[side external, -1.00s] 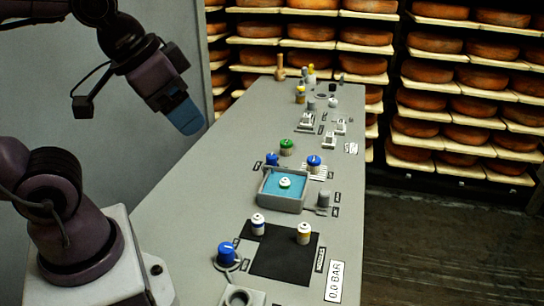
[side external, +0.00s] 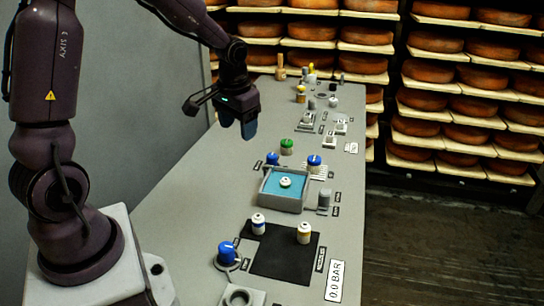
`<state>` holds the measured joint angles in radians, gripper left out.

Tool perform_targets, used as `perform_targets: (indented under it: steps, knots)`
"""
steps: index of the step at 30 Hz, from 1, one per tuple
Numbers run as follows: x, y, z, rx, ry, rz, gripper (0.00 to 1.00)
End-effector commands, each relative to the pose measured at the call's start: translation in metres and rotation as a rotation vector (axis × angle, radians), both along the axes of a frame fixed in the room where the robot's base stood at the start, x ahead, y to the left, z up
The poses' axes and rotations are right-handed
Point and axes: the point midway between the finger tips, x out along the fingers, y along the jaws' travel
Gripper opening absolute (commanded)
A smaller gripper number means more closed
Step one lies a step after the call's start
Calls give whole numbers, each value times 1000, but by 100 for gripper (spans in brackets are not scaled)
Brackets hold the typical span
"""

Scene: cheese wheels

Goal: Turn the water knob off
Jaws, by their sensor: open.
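A blue knob (side external: 228,253) with a pale mark on top stands on a round grey base at the near left of the panel. A grey knob (side external: 324,198) stands beside the right of a tray (side external: 283,205) with a blue inside. The labels are too small to read, so I cannot tell which knob is the water one. My gripper (side external: 239,126) is open and empty, with blue fingers pointing down. It is above the panel's left part, well behind the blue knob and apart from both knobs.
A small white-topped thing (side external: 285,182) is in the tray. Two bottles (side external: 258,224) (side external: 304,233) stand on a black mat (side external: 280,262). Green-capped (side external: 287,146) and blue-capped (side external: 314,161) containers stand behind the tray. A sign (side external: 335,281) reads 0.0 BAR. The panel's left side is clear.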

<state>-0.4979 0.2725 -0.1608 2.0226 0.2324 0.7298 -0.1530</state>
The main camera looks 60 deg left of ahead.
Motion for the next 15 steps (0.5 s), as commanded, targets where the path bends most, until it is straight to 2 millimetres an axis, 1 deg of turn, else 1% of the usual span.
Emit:
perform_targets:
  steps: [1, 3, 6, 9, 11, 12, 13, 14, 15]
  knots:
    - [12, 16, -21, -9, 6, 31, 61]
    - [29, 37, -45, -14, -6, 67, 61]
    - [52, 62, -76, -19, -44, 117, 61]
    - [74, 81, -99, -20, -101, 159, 61]
    - [89, 90, -104, -12, -151, 177, 61]
    - [102, 94, -101, -2, -194, 185, 61]
    - [111, 98, -94, 10, -230, 189, 61]
    - [117, 101, -88, 20, -259, 199, 61]
    - [120, 103, -86, 24, -279, 211, 61]
